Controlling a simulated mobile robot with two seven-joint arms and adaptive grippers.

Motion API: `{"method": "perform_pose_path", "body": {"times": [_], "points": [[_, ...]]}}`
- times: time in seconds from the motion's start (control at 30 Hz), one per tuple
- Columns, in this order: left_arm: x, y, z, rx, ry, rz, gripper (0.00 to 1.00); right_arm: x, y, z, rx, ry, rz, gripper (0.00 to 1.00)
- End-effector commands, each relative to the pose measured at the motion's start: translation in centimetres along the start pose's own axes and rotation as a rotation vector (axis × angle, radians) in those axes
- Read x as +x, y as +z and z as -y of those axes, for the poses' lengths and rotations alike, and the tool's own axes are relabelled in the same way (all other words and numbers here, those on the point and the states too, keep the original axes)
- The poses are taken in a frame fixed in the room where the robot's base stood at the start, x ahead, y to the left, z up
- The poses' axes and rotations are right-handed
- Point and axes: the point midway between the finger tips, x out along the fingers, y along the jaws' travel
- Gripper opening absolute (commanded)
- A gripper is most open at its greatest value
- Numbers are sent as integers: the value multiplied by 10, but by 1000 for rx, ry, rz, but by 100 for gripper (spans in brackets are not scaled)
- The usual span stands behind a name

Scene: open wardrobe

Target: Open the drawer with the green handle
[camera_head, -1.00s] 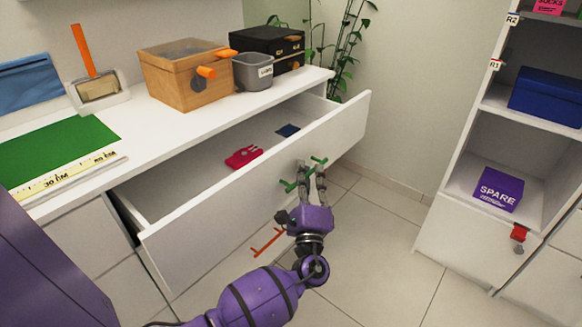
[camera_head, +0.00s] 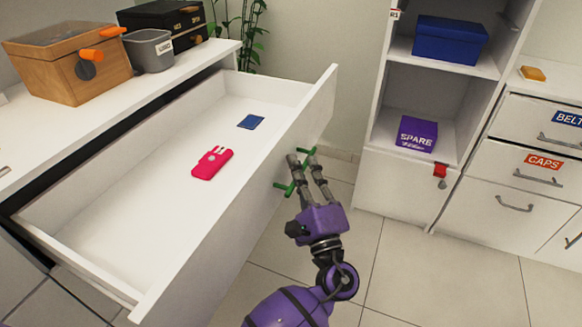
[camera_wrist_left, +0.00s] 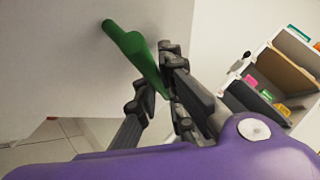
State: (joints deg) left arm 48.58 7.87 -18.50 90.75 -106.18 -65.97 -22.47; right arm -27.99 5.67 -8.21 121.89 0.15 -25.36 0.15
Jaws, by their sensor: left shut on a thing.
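The white drawer (camera_head: 205,255) stands pulled far out of the counter in the head view. Its green handle (camera_head: 283,187) is on the outer face, towards the far end. My left gripper (camera_head: 299,171) is at the handle, its fingers shut on it. In the left wrist view the green handle (camera_wrist_left: 138,50) runs from the white drawer face into the fingers of my left gripper (camera_wrist_left: 160,92). A pink object (camera_head: 211,163) and a small dark blue item (camera_head: 251,122) lie inside the drawer. My right gripper is not in view.
The counter above holds a wooden box (camera_head: 68,62), a grey bin (camera_head: 149,50) and a black case (camera_head: 165,22). A white shelf unit with a purple SPARE box (camera_head: 416,135) stands across an open tiled floor (camera_head: 400,270).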

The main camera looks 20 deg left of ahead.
Motion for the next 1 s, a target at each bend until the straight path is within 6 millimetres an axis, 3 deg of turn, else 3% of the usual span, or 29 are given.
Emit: {"method": "perform_pose_path", "body": {"times": [0.37, 0.4, 0.47, 0.77, 1.0], "points": [[-2, -1, -2, 4, 5, 1, 0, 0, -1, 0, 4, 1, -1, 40], [-2, -1, -2, 4, 5, 1, 11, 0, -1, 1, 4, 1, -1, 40], [-2, -1, -2, 4, 5, 1, 17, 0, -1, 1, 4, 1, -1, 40], [-2, -1, 0, 1, 2, 0, 17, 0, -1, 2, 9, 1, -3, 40], [-31, -1, -1, 2, 4, -2, 17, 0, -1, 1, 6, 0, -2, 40]]}}
